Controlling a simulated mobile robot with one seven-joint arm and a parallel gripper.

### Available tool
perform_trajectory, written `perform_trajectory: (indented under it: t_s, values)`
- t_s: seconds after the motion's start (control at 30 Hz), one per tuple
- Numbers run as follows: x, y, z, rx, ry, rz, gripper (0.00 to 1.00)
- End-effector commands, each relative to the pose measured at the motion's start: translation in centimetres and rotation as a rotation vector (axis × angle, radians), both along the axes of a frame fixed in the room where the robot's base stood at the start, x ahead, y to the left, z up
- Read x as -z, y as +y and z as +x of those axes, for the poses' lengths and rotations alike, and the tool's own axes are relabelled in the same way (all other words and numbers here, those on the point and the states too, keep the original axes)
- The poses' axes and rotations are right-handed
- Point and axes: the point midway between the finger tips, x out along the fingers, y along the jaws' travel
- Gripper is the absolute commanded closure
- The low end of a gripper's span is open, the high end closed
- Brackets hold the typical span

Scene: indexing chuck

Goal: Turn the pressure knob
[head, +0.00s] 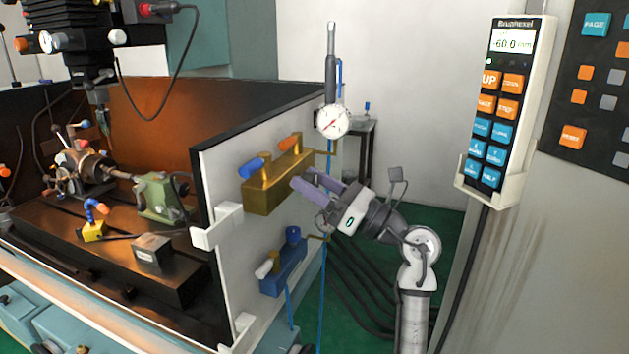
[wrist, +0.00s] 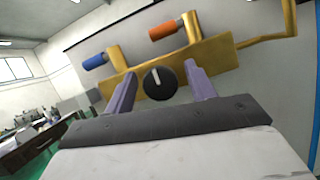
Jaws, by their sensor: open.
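A round black knob (wrist: 160,82) with a white line sits on the front of a brass block in the wrist view. The line points up and slightly left. The brass block (head: 262,197) is mounted on a pale panel in the head view, where the knob cannot be made out. My gripper (head: 312,184) is open in front of the block's right end. In the wrist view, its two purple fingers (wrist: 158,74) stand to the left and right of the knob, with a visible gap on each side. I cannot tell how far the tips are from the block.
Blue (wrist: 96,61) and orange (wrist: 166,30) handles stand on top of the brass block. A dial gauge (head: 333,121) hangs above right of it. A blue valve block (head: 284,268) is below. A control pendant (head: 497,115) is at the right.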

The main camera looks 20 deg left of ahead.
Motion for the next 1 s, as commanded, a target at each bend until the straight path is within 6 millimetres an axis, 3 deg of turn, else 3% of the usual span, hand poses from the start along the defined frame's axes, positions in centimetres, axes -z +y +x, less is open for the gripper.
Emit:
perform_trajectory:
  t_s: [0.13,0.47,0.77,1.0]
  values:
    - [0.02,-0.02,0.01,0.0,0.0,0.0,0.46]
    - [0.02,-0.05,0.0,0.0,0.0,0.0,0.89]
    - [-0.15,-0.11,0.01,0.001,0.045,0.0,0.89]
    - [-0.42,-0.12,-0.01,0.002,0.189,0.005,0.89]
